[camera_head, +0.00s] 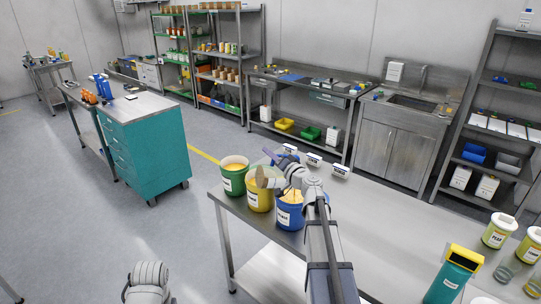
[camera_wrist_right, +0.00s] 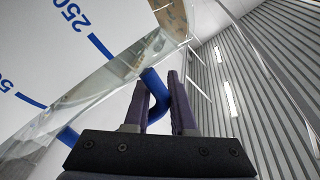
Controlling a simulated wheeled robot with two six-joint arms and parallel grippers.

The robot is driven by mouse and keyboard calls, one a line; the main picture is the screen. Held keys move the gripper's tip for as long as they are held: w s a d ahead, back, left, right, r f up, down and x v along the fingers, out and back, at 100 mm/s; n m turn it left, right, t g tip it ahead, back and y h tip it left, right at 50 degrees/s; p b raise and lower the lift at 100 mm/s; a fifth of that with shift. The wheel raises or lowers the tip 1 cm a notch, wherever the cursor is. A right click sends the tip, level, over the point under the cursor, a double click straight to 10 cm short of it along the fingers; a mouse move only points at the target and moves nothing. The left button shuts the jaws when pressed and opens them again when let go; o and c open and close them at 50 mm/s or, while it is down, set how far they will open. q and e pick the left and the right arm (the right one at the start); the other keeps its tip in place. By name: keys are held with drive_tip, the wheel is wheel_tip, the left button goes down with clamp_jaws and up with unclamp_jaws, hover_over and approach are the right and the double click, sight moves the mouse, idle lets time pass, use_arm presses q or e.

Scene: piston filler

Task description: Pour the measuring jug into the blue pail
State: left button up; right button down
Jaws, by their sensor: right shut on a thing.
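The blue pail (camera_head: 289,217) with a white label stands on the steel table, with yellow-orange stuff visible at its top. In the head view the jug is hard to make out. My left gripper is out of frame.
A green pail (camera_head: 233,181) and a yellow pail (camera_head: 258,198) stand beside the blue one near the table's left edge. Small white-labelled blocks (camera_head: 314,159) line the back edge. A teal-and-yellow device (camera_head: 455,276) and several tubs are at right. The table's middle is clear.

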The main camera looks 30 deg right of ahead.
drive_tip(key=shift+s, duration=0.1)
idle(0.5)
drive_tip(key=shift+a+n, duration=0.6)
drive_tip(key=shift+a, duration=0.15)
drive_tip(key=a+n, duration=0.1)
drive_tip(key=a+f+n, duration=0.1)
drive_tip(key=a, duration=0.1)
drive_tip(key=a+n+g, duration=0.1)
drive_tip(key=n, duration=0.1)
drive_tip(key=shift+w+a+f+h+p, duration=0.25)
drive_tip(key=shift+w+f+h+p, duration=0.05)
drive_tip(key=shift+w+f+h, duration=0.1)
drive_tip(key=a+f+n+h, duration=0.1)
drive_tip(key=n, duration=0.3)
drive_tip(key=a+f+n+g+h, duration=0.1)
drive_tip(key=n, duration=0.3)
drive_tip(key=a+f+n+g+h, duration=0.1)
drive_tip(key=a+n+h, duration=0.1)
drive_tip(key=n, duration=0.2)
drive_tip(key=shift+w, duration=0.3)
